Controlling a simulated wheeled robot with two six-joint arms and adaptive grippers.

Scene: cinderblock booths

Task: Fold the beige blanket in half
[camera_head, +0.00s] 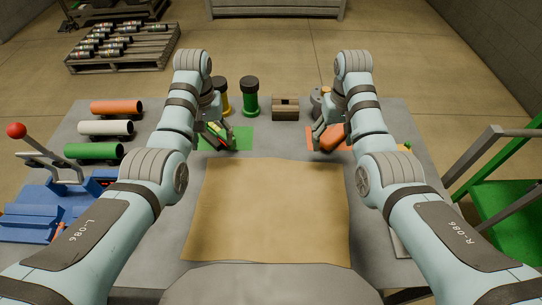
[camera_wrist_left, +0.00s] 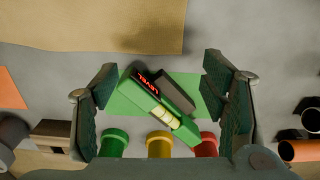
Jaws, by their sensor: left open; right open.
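The beige blanket (camera_head: 270,212) lies flat and spread out on the grey table in the head view, its far edge just nearer to me than the green and orange mats. One edge of the blanket shows at the top of the left wrist view (camera_wrist_left: 90,22). My left gripper (camera_head: 226,146) is open above the green mat, beyond the blanket's far left corner. In the left wrist view its open fingers (camera_wrist_left: 160,88) stand on either side of a green level, with no contact visible. My right gripper (camera_head: 322,143) is open near the orange mat, beyond the blanket's far right corner.
The green level (camera_wrist_left: 158,105) lies on the green mat (camera_head: 241,133). Green and yellow canisters (camera_head: 250,96) and a brown block (camera_head: 286,109) stand at the back. Coloured tubes (camera_head: 105,128) and a blue fixture (camera_head: 45,210) are at left. Green stairs (camera_head: 505,205) stand at right.

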